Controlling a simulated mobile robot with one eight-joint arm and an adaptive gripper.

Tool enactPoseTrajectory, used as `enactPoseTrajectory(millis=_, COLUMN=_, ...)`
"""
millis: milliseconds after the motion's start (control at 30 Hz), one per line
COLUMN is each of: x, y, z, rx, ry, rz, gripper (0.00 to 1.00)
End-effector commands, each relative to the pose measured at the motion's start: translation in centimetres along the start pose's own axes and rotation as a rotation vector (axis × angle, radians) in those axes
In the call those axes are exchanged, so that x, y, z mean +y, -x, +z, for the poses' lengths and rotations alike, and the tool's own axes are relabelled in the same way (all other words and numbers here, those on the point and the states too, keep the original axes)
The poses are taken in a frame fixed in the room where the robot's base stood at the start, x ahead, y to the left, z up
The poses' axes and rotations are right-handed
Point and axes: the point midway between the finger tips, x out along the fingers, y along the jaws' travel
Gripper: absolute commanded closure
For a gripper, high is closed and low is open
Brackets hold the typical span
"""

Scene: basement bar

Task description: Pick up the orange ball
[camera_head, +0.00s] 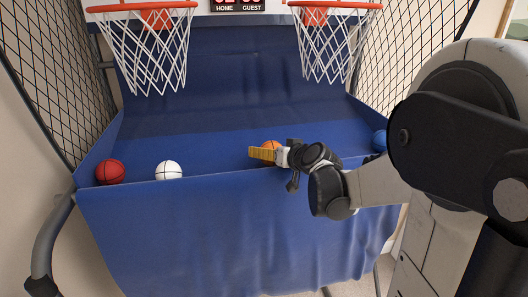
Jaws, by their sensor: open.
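The orange ball (271,145) lies in the blue fabric trough of the basketball arcade game, near its front edge. Only its upper part shows, because my gripper covers the rest. My gripper (262,154) has a yellow-orange finger in front of the ball in this view. The gripper is open. Whether a finger touches the ball cannot be told, and the far finger is not clearly visible. My arm reaches in from the right.
A red ball (110,171) and a white ball (169,170) lie in the trough to the left. A blue ball (379,140) is at the right, beside my arm. The trough's raised front edge (215,174) runs below the gripper. Two hoops with nets (148,52) hang above, with side netting.

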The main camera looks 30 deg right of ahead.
Motion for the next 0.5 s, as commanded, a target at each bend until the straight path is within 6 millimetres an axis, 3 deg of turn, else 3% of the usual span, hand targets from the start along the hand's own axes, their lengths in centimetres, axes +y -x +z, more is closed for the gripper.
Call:
enactPoseTrajectory(millis=67, x=0.00, y=0.02, z=0.01, rx=0.000, ry=0.000, rz=0.000, gripper=0.05)
enactPoseTrajectory(millis=100, x=0.00, y=0.02, z=0.01, rx=0.000, ry=0.000, rz=0.000, gripper=0.11)
enactPoseTrajectory(millis=267, x=0.00, y=0.03, z=0.01, rx=0.000, ry=0.000, rz=0.000, gripper=0.60)
enactPoseTrajectory(millis=500, x=0.00, y=0.05, z=0.00, rx=0.000, ry=0.000, rz=0.000, gripper=0.61)
